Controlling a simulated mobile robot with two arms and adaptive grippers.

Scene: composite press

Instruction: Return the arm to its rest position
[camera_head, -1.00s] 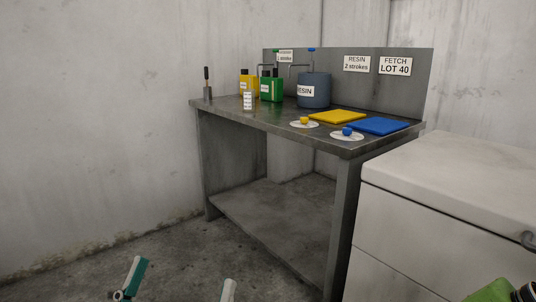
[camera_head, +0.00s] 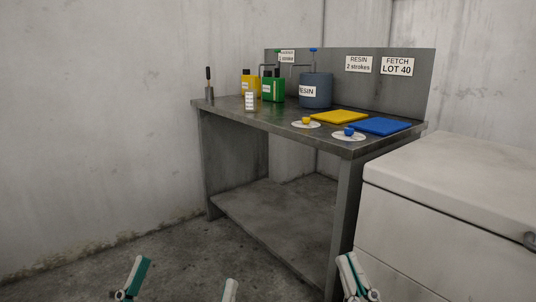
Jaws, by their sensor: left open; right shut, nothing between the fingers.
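My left gripper (camera_head: 184,270) is at the bottom edge, left of centre. Its two teal and white fingers are spread wide, with only floor showing between them. My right gripper (camera_head: 350,262) is at the bottom edge, right of centre, in front of the bench's front leg. Its fingers are together and hold nothing. Both grippers are low in the picture, apart from the things on the bench. The rest of both arms is out of view.
A metal bench (camera_head: 227,108) carries a yellow jug (camera_head: 249,87), a green jug (camera_head: 272,90), a blue RESIN drum (camera_head: 316,92), yellow and blue sheets (camera_head: 384,126) and small dishes. A white cabinet (camera_head: 450,185) stands at right. Floor is clear at lower left.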

